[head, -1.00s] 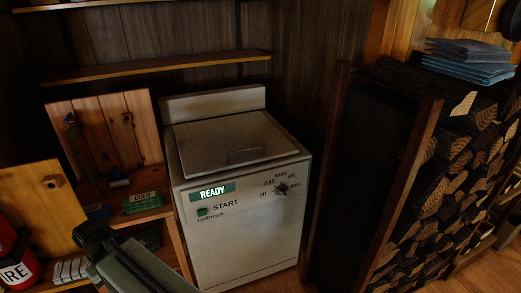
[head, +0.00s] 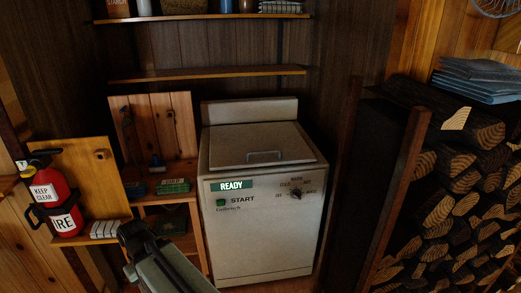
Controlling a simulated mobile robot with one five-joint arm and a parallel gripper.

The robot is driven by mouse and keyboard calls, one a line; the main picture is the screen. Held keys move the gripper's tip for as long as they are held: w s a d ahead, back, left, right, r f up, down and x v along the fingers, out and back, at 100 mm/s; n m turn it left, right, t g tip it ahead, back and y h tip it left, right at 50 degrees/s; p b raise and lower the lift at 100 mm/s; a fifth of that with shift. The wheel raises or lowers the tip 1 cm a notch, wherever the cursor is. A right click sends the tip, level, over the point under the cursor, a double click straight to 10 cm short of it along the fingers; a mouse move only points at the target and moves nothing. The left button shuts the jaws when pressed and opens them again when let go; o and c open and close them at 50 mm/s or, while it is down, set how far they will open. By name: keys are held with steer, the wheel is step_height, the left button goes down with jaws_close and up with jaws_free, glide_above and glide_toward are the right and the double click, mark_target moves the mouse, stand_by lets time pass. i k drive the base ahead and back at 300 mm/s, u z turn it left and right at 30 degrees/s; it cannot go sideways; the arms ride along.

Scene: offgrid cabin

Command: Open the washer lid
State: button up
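The washer (head: 262,243) is a white top-loading machine against the dark back wall. Its lid (head: 245,145) is closed and flat on top, with a metal bar handle (head: 264,155) near the lid's front edge. The front panel has a green READY display (head: 231,185), a green start button (head: 221,203) and a dark knob (head: 296,194). My arm reaches up from the bottom edge, left of the washer's front. Its far end is low and apart from the lid and handle. The gripper's fingers cannot be made out.
A wooden shelf unit (head: 166,199) with small boxes stands left of the washer. A red fire extinguisher (head: 52,195) is further left. A firewood rack (head: 400,200) stands close on the right, with folded blue cloths (head: 478,80) on top. Wall shelves (head: 205,73) run above the washer.

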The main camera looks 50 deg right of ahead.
mark_target(272, 144)
steer(key=u, duration=0.05)
steer(key=i, duration=0.9)
steer(key=z, duration=0.05)
